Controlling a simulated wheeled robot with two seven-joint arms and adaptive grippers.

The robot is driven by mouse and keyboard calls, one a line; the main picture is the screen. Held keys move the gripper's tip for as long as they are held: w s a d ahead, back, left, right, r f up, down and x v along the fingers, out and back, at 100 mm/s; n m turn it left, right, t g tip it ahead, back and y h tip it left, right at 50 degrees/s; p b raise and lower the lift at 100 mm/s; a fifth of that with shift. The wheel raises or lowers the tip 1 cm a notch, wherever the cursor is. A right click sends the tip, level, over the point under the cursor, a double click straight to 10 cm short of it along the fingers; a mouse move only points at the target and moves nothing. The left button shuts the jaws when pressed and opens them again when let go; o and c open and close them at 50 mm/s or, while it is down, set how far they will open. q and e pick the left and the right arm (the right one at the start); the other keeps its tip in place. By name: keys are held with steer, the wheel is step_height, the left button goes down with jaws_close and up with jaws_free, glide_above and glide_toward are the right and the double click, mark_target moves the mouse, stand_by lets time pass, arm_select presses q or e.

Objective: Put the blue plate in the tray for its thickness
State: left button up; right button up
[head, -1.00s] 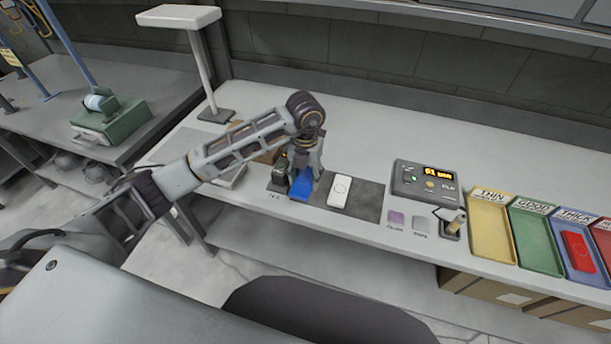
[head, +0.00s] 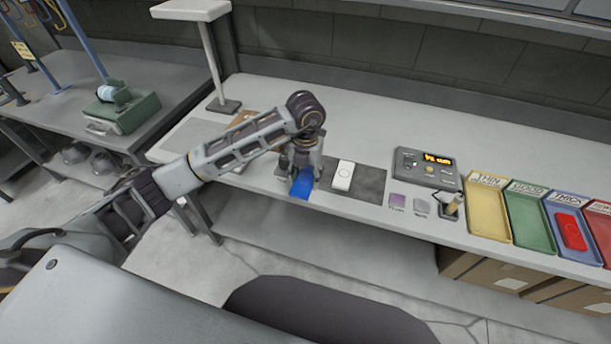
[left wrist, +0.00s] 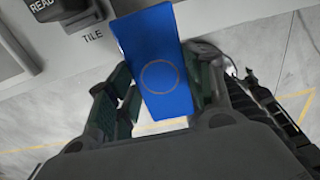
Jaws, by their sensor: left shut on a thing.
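My left gripper (head: 306,172) is shut on the blue plate (head: 302,186), near the front edge of the bench. In the left wrist view the blue plate (left wrist: 158,65), with a ring mark on its face, sits between the fingers, with floor showing around it. At the right stand the yellow THIN tray (head: 488,217), the green GOOD tray (head: 531,226) and the blue tray (head: 562,214) marked THICK, which holds a red plate (head: 572,232). A red tray (head: 605,224) is cut off by the picture's edge. My right gripper is out of view.
A white plate (head: 343,176) lies on the dark mat (head: 368,186). A grey gauge (head: 425,169) with a lit display, small purple (head: 397,200) and grey (head: 421,206) squares, and a small holder (head: 452,208) stand before the trays.

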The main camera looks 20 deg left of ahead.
arm_select(q)
steer(key=shift+s+r, duration=0.15)
steer(key=shift+s, duration=0.15)
steer(key=shift+w+m, duration=0.2)
steer(key=shift+m, duration=0.3)
steer(key=shift+s+m, duration=0.1)
steer(key=shift+m, duration=0.5)
steer(key=m, duration=0.6)
steer(key=shift+w+d, duration=0.25)
steer(key=m, duration=0.4)
steer(key=shift+w+d+m, duration=0.1)
steer(key=shift+d+m, duration=0.2)
steer(key=shift+d, duration=0.05)
steer(key=m, duration=0.4)
steer(key=shift+w+d, duration=0.15)
steer(key=shift+d, duration=0.2)
steer(key=m, duration=0.2)
steer(key=d+m, duration=0.1)
steer(key=m, duration=0.1)
steer(key=s+a+f+m, duration=0.4)
steer(key=a+m, duration=0.5)
steer(key=m, duration=0.5)
steer(key=shift+f+m, duration=0.4)
steer(key=shift+f, duration=1)
